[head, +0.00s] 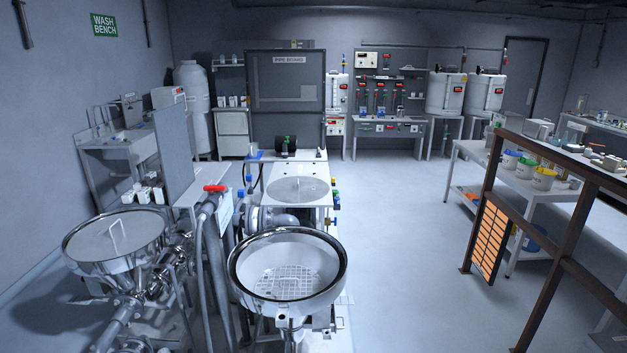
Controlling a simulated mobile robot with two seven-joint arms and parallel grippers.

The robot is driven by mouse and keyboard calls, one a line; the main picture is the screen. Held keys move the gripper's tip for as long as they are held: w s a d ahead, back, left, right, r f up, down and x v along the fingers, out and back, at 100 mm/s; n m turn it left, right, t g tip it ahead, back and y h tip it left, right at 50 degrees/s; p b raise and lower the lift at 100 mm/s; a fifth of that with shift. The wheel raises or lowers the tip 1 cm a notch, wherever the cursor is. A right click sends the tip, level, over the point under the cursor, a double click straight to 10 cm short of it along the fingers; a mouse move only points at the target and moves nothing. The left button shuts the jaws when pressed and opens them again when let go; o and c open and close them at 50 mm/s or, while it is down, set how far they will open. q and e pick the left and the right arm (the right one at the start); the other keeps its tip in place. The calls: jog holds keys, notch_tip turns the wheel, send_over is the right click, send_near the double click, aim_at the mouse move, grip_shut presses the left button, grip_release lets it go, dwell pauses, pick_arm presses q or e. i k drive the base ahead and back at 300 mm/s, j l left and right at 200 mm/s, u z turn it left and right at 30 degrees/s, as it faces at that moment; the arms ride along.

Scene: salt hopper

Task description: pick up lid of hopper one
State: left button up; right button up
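Two round steel hoppers stand in front in the head view. The left hopper (115,272) is covered by a flat round lid (112,232) with an upright wire handle (113,236). The centre hopper (287,318) is uncovered, with a wire grate (283,282) inside. A flat round grey disc (298,187), which looks like a lid, lies on the white bench top (315,159) behind the centre hopper. I see no label telling which one is hopper one. Neither of my grippers is in view.
Pipes with a red-handled valve (214,188) run between the hoppers. A grey upright panel (173,152) stands behind the left hopper. A brown metal railing (535,215) and a white table (510,180) are on the right. The floor (400,250) between is clear.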

aim_at(295, 189)
jog(key=i, duration=2.15)
jog(key=i+u, duration=0.1)
jog(key=i, duration=0.45)
jog(key=i+l, duration=0.15)
jog(key=i, duration=0.4)
jog(key=i+u, duration=0.15)
jog(key=i, duration=0.4)
jog(key=i+l+u, duration=0.1)
jog(key=i, duration=0.4)
jog(key=i+l+u, duration=0.25)
jog(key=i+u, duration=0.2)
jog(key=i+l+u, duration=0.85)
jog(key=l, duration=0.2)
